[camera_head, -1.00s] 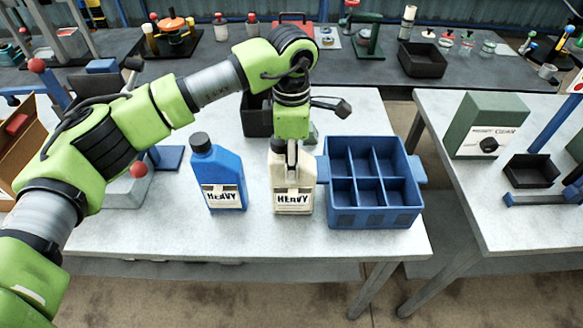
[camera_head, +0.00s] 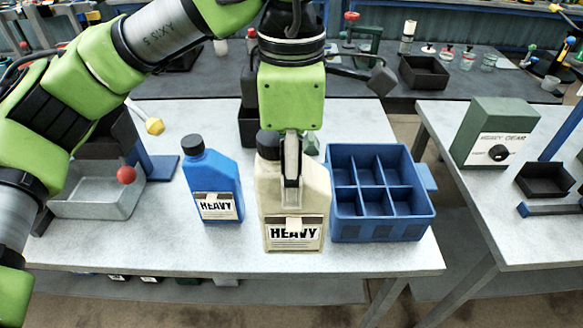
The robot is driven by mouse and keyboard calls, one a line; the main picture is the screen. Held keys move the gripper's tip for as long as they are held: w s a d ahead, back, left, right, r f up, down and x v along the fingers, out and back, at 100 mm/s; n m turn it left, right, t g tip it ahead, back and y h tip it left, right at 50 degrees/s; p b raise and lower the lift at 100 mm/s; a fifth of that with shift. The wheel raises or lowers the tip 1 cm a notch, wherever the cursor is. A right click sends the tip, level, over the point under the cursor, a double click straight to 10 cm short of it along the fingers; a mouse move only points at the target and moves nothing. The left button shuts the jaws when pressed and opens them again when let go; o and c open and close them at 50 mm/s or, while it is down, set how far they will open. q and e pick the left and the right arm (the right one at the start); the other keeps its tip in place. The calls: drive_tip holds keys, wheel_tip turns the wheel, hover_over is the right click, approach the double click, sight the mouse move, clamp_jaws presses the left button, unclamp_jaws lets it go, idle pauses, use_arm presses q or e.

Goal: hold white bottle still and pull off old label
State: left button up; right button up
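The white bottle (camera_head: 320,200) is upright, with a dark cap and a label (camera_head: 295,233) reading HEAVY low on its front. The label is on the bottle, with a pale tab at its top edge. My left gripper (camera_head: 292,178) points down over the bottle's upper part, seen edge-on, and is shut on it. The bottle looks raised and near the camera, but I cannot tell its exact height above the table. My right gripper is not in view.
A blue bottle (camera_head: 215,180) with a HEAVY label stands to the left. A blue divided crate (camera_head: 380,233) is close on the right. A grey tray (camera_head: 95,200) lies at far left. The table front (camera_head: 160,250) is clear.

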use_arm(q)
drive_tip(key=shift+s+r, duration=0.1)
drive_tip(key=shift+s, duration=0.1)
drive_tip(key=w+p, duration=0.5)
drive_tip(key=w, duration=0.9)
drive_tip(key=shift+p, duration=0.3)
idle(1.5)
